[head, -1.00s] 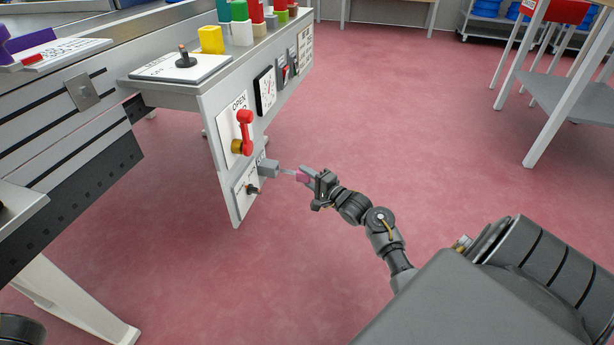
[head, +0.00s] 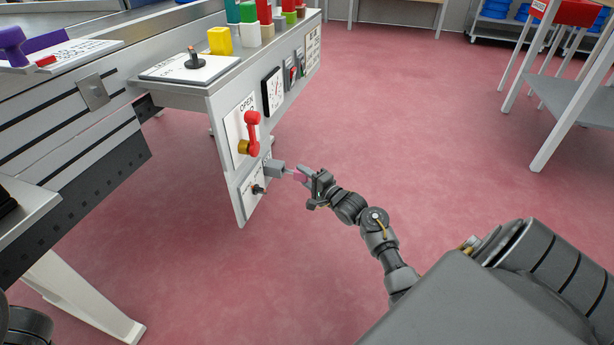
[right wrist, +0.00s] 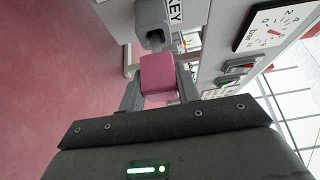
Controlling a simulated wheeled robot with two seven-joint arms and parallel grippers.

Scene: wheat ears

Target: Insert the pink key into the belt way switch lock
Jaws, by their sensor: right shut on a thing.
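The pink key (head: 300,177) is held in my right gripper (head: 306,179), its shaft pointing left at the grey lock housing (head: 276,168) on the panel's lower part. The shaft tip meets or nearly meets the housing; I cannot tell how deep it sits. In the right wrist view the key's pink head (right wrist: 158,75) is between the fingers of my right gripper (right wrist: 160,98), in line with the grey lock barrel (right wrist: 152,25) beside a "KEY" label. My left gripper is not in view.
Above the lock are a red lever (head: 252,130) and a black-framed dial (head: 272,92) on the panel. A small black knob (head: 258,189) is below the lock. A grey-legged table (head: 555,125) stands at the right. The red floor between is clear.

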